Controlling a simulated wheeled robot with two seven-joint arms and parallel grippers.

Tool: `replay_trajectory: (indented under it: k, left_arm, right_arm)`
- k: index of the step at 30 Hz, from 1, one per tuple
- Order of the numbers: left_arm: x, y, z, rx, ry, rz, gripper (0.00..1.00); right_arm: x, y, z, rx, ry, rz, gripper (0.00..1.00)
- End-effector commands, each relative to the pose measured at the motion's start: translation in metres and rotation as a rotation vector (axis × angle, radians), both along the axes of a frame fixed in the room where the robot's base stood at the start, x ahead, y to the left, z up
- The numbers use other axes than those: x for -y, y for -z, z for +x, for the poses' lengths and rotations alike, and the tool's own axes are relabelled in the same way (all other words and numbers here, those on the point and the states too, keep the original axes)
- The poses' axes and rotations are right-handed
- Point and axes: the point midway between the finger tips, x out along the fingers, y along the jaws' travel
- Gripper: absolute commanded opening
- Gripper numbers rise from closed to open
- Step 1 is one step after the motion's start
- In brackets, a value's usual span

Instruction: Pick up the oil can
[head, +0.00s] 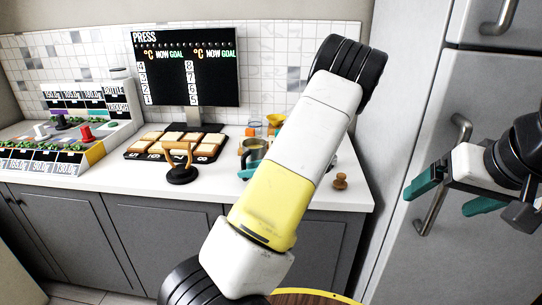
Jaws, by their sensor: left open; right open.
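I cannot surely identify the oil can. A grey metal vessel with a yellowish edge (254,149) stands on the counter, partly hidden behind my white and yellow arm. A small teal thing (243,174) shows at its foot; I cannot tell what it is. Small orange items (275,119) stand behind it. My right gripper (446,199) is at the right, in front of the fridge, with its teal fingers spread apart and nothing between them. It is well to the right of the counter items.
The white counter (130,177) holds a tray of bread-like blocks (172,146), a black stand with a tan handle (181,165), a small brown knob-shaped item (340,181) and a labelled ingredient rack (70,125). A black screen (185,70) stands behind. The fridge (440,70) is at the right.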

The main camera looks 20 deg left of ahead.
Motion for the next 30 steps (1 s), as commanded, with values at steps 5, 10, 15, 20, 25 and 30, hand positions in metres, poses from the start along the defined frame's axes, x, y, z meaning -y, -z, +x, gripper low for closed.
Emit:
replay_trajectory:
  k: [5,10,15,20,25,30]
  left_arm:
    - [-0.015,0.006,0.002,0.001,-0.004,-0.001,0.41]
    - [-0.038,0.017,0.005,0.001,-0.005,0.0,0.41]
    - [-0.052,0.022,0.007,0.001,-0.002,-0.001,0.41]
    - [-0.051,0.022,0.007,0.001,-0.002,-0.002,0.41]
    - [-0.051,0.022,0.007,0.002,-0.002,-0.002,0.1]
    - [-0.051,0.022,0.007,0.002,-0.002,-0.003,0.0]
  right_arm:
    - [0.0,0.0,0.0,0.0,0.0,0.0,0.88]
    - [0.0,0.0,0.0,0.0,0.0,0.0,0.88]
    - [0.0,0.0,0.0,0.0,0.0,0.0,0.88]
    - [0.0,0.0,0.0,0.0,0.0,0.0,0.88]
    - [0.0,0.0,0.0,0.0,0.0,0.0,0.88]
    - [0.0,0.0,0.0,0.0,0.0,0.0,0.88]
